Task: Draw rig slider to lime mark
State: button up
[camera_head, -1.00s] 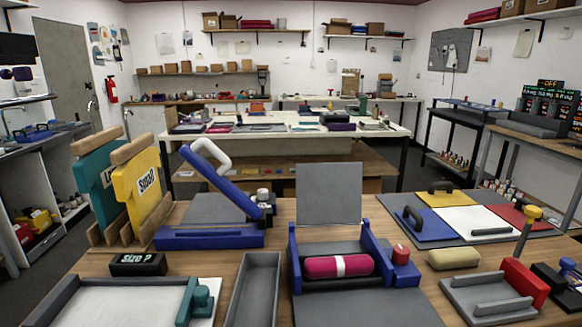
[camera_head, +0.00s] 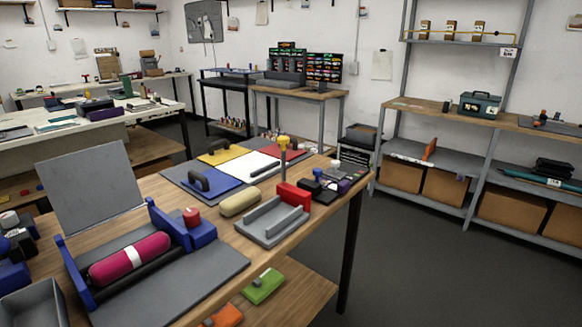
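I cannot pick out the rig slider or a lime mark for certain. On the top right shelf, a thin yellow rail (camera_head: 462,36) runs in front of several small brown boxes, and a white label (camera_head: 508,53) hangs at its right end. On the near bench, a grey tray-like fixture (camera_head: 272,222) has a red block (camera_head: 294,195) at its far right end. A bright green block (camera_head: 262,287) lies on the board below the bench. My gripper is in neither view.
The wooden bench (camera_head: 165,190) fills the lower left and holds a blue cradle with a magenta roll (camera_head: 130,259) and a panel of coloured plates. A shelf unit with a wooden worktop (camera_head: 430,108) and cardboard boxes stands at right. Dark floor (camera_head: 430,270) between them is clear.

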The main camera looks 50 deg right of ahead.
aim_at(333, 173)
jog(key=z, duration=1.35)
jog(key=i, duration=0.1)
